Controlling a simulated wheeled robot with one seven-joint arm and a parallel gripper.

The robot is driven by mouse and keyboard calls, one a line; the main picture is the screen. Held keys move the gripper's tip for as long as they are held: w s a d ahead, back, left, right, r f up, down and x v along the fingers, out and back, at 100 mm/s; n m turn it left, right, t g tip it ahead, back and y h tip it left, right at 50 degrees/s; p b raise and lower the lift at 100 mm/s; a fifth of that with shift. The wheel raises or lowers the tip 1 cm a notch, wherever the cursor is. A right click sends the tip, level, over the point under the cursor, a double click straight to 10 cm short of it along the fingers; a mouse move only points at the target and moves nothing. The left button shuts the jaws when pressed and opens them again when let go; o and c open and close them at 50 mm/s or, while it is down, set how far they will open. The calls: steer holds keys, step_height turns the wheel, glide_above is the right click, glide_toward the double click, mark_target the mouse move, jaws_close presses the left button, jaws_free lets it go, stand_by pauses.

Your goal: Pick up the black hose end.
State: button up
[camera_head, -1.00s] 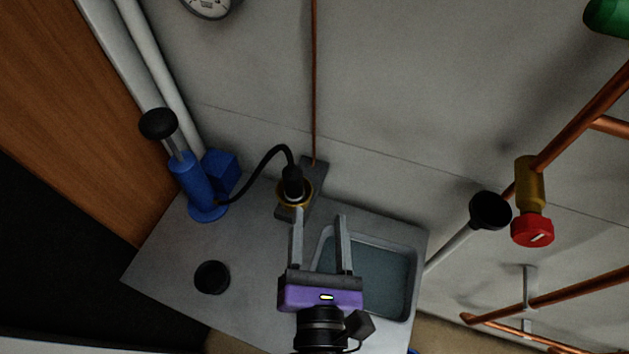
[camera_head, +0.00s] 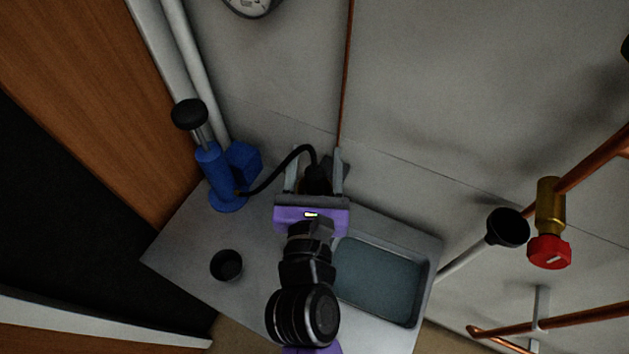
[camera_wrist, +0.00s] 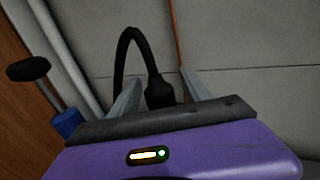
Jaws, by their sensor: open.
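The black hose end (camera_head: 318,178) stands at the back of the grey bench, partly hidden by my gripper in the head view. Its black hose (camera_head: 275,185) arches left to the blue hand pump (camera_head: 216,178). My gripper (camera_head: 315,168) is open, with one finger on each side of the hose end. In the wrist view the hose end (camera_wrist: 159,92) shows upright between the two fingers (camera_wrist: 160,90), with a gap visible on the right. Its lower part is hidden behind the purple gripper body.
A black cup (camera_head: 227,265) stands at the bench's front left. A sunken basin (camera_head: 428,285) lies to the right. A thin copper pipe (camera_head: 347,70) runs up the wall behind.

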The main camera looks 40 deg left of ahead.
jaws_close()
stand_by(0.4)
